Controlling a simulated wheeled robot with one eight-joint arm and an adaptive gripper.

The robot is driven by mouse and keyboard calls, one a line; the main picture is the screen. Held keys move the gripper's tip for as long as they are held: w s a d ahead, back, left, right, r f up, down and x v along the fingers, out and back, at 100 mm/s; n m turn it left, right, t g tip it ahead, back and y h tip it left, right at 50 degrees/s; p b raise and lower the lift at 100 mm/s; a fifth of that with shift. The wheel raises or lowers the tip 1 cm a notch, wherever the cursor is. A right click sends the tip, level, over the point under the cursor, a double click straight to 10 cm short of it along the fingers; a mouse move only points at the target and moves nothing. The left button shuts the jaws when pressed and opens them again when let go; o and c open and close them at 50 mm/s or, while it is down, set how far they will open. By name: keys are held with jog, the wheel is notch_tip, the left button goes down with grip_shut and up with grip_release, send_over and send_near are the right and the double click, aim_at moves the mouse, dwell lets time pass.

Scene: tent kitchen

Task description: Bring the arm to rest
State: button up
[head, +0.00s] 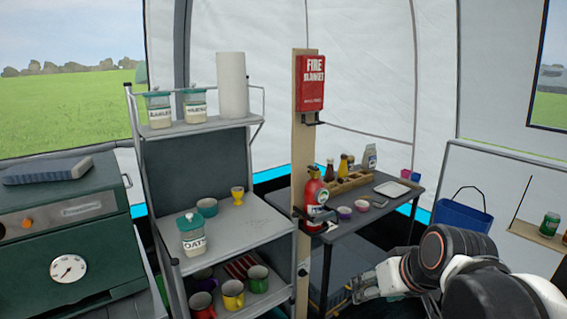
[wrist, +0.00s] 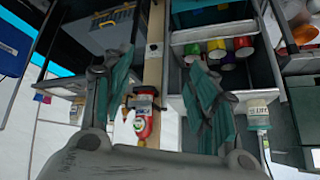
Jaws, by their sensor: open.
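My arm reaches in from the lower right of the head view. My gripper (head: 362,286) points left there, in front of the dark side table and right of the shelf unit. In the wrist view my gripper (wrist: 155,85) shows two green-padded fingers spread wide apart. Nothing is held between them. A red fire extinguisher (wrist: 142,118) appears beyond the fingers in the wrist view, apart from them. The arm's lower part is cut off by the head view's edge.
The shelf unit (head: 238,226) holds jars, cups and mugs. The fire extinguisher (head: 314,196) hangs on a wooden post (head: 302,145) below a red fire blanket box (head: 310,84). A side table (head: 399,204) carries bottles and bowls. A green stove (head: 62,240) stands left.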

jog(key=s+d+m+h, duration=0.1)
jog(key=s, duration=1)
jog(key=shift+f+h, duration=0.4)
jog(key=shift+f, duration=0.05)
jog(key=shift+d, duration=0.1)
